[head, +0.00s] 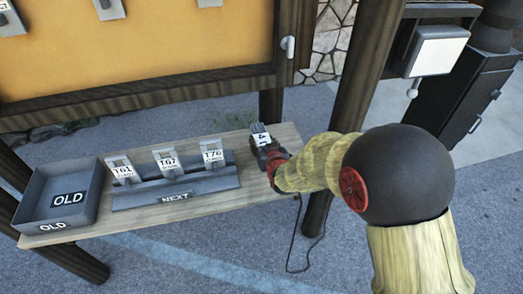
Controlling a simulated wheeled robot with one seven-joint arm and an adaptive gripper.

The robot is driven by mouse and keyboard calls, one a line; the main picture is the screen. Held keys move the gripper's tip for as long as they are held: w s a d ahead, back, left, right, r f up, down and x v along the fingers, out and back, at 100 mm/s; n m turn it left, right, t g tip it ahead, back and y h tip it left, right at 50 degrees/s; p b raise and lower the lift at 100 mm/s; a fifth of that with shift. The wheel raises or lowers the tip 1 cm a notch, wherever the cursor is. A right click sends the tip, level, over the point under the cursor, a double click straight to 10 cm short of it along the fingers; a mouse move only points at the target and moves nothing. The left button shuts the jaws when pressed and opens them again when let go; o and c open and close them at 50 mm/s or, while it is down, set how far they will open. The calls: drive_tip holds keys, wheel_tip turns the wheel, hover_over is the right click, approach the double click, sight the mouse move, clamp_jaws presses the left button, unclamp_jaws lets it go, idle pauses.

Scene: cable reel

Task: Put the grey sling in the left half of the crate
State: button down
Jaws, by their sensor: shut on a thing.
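My gripper (267,150) is at the right end of the wooden table, shut on a small dark grey piece (258,129) with a white label that seems to read 4. My fingers hide most of it, and I cannot tell whether it is the grey sling. A thin dark cord (297,235) hangs below the table's right end in a loop near the ground; its upper end is hidden by my arm. The grey open crate (85,222), marked OLD, stands at the table's left end. It looks empty, and I see no divider in it.
A grey rack (150,200) marked NEXT stands between crate and gripper, with tagged pieces (122,170), (167,160) and (213,153) upright in it. A wooden post (352,110) rises behind my arm. Bare table (245,195) shows right of the rack.

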drive_tip(key=shift+w+a+f+b, duration=0.15)
drive_tip(key=shift+f+b, duration=0.15)
drive_tip(key=shift+f, duration=0.55)
drive_tip(key=shift+a+f+b, duration=0.1)
drive_tip(key=shift+f+b, duration=0.15)
drive_tip(key=shift+f, duration=0.6)
drive_tip(key=shift+f, duration=0.15)
drive_tip(key=c, duration=1)
unclamp_jaws()
drive_tip(key=shift+f, duration=0.1)
drive_tip(key=shift+r, duration=0.25)
drive_tip(key=p+v, duration=0.3)
drive_tip(key=v, duration=0.9)
drive_tip(key=shift+d+f, duration=0.1)
drive_tip(key=shift+f, duration=0.1)
